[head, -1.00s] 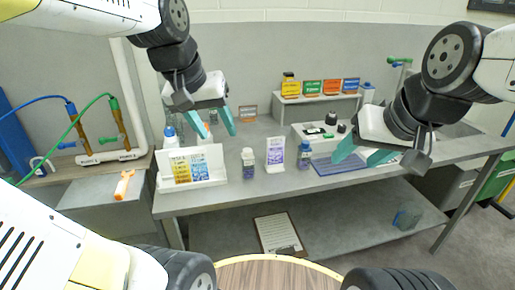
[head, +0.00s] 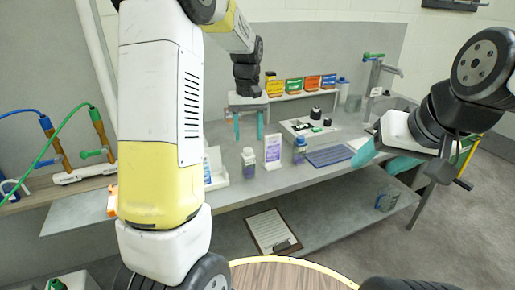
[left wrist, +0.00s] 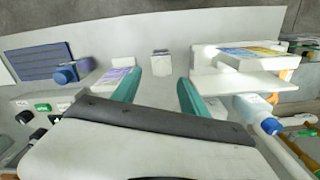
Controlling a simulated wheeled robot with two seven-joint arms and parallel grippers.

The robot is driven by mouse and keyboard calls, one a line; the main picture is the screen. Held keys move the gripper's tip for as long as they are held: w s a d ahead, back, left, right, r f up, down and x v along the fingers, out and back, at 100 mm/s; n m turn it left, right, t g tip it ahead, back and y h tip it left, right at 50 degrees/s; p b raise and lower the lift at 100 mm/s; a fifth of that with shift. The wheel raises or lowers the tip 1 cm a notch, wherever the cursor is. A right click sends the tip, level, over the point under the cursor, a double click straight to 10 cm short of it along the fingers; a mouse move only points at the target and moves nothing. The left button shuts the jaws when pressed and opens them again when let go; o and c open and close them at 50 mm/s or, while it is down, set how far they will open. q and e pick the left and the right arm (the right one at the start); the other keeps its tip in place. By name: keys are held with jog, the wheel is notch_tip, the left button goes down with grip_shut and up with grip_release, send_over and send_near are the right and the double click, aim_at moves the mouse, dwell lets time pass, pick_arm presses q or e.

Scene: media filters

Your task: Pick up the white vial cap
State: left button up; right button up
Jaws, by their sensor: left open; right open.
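A small vial (head: 249,167) with a white cap (head: 248,151) stands upright near the bench's front edge. The white cap also shows in the left wrist view (left wrist: 162,53), beyond the fingertips and in line with the gap between them. My left gripper (head: 248,137) is open and empty, its teal fingers pointing down, apparently behind the vial in the head view and apart from it. My right gripper (head: 380,165) is open and empty over the bench's right part. A similar vial (head: 300,155) with a blue cap stands to the right.
A white upright box (head: 272,152) stands close to the right of the white-capped vial. A white stand (head: 217,170) is to its left, partly hidden by my left arm. A blue mat (head: 330,156) and a back shelf (head: 292,96) with coloured boxes lie beyond.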

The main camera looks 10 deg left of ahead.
aim_at(248, 148)
pick_arm(q)
notch_tip(248, 148, down, 5)
jog(key=shift+a+r, duration=0.1)
jog(key=shift+a, duration=0.05)
grip_shut()
